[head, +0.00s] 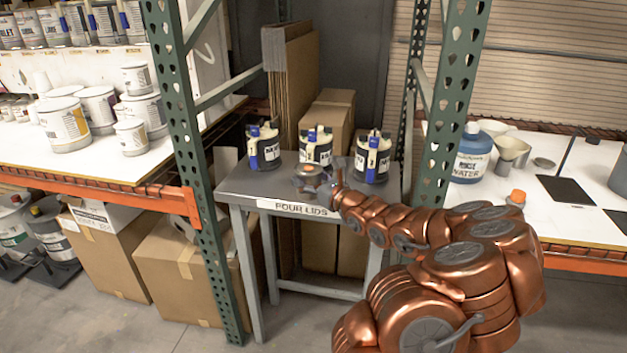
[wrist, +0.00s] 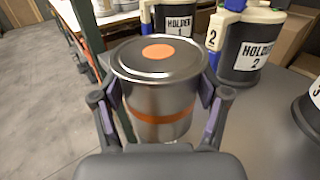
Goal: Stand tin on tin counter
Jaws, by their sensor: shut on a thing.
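A silver tin with an orange dot on its lid and an orange band (wrist: 158,100) is upright between the fingers of my gripper (wrist: 160,92). My gripper is shut on its sides. In the head view the tin (head: 308,170) shows its lid at the front of a small grey table (head: 240,187) labelled "POUR LIDS". The tin's base is hidden, so I cannot tell whether it touches the table. No surface is labelled as the tin counter; a white counter with several tins (head: 85,155) stands at the left.
Three dark holders with blue and white parts stand behind the tin: left (head: 264,147), middle (head: 316,146), right (head: 373,158). A green rack post (head: 180,110) stands between the table and left counter. A blue water jug (head: 472,155) is on the right counter.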

